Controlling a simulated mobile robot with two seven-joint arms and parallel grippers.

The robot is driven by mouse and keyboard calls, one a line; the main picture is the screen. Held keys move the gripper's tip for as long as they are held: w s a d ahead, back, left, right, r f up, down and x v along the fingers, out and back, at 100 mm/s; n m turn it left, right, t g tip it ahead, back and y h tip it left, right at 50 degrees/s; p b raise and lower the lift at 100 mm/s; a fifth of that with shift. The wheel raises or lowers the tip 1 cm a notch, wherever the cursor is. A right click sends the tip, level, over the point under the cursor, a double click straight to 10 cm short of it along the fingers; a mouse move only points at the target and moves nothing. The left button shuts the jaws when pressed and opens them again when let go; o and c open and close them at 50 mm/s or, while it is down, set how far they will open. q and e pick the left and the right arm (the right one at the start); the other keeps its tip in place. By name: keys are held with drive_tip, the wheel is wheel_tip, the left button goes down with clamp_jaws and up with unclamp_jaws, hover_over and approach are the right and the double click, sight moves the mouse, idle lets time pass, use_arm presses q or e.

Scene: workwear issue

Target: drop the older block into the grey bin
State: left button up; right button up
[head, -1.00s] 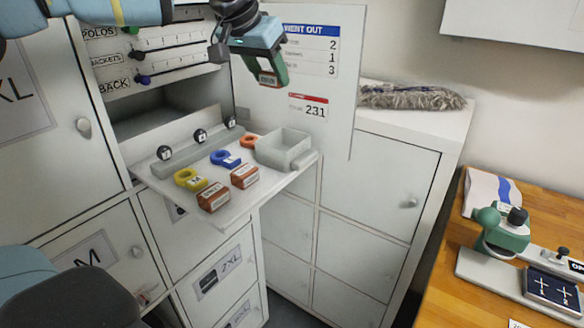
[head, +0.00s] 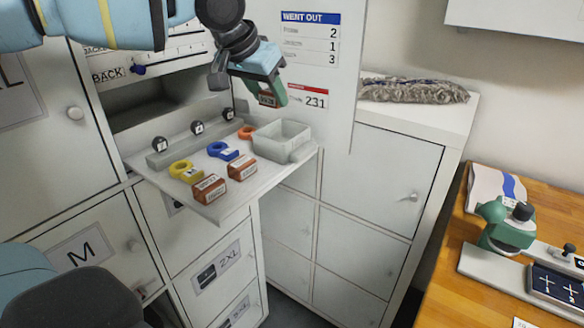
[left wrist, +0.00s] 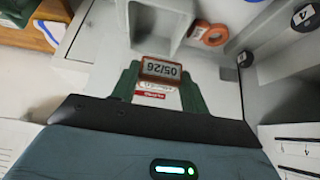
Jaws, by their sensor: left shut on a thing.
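My left gripper (head: 268,92) is shut on a brown block (head: 267,99), held in the air above the back of the grey bin (head: 297,155). In the left wrist view the block (left wrist: 160,70) sits between the green fingers, its label reading 05/26. The grey bin is an open box at the right end of the white fold-down shelf (head: 212,211); its inside looks empty. Two more brown blocks, a front one (head: 209,188) and one to its right (head: 241,167), lie on the shelf; their labels are too small to read surely. My right gripper is not in view.
Yellow (head: 180,169), blue (head: 222,150) and orange (head: 245,132) rings lie on the shelf. A grey rail (head: 178,147) with dark numbered balls runs behind them. A white panel with notices (head: 322,100) stands behind the bin. A wooden bench (head: 455,262) is at right.

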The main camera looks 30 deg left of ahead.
use_arm(q)
drive_tip(key=o, duration=1)
drive_tip(key=shift+o, duration=0.2)
drive_tip(key=v, duration=0.7)
drive_tip(key=shift+s+r, duration=0.2)
drive_tip(key=shift+r, duration=0.15)
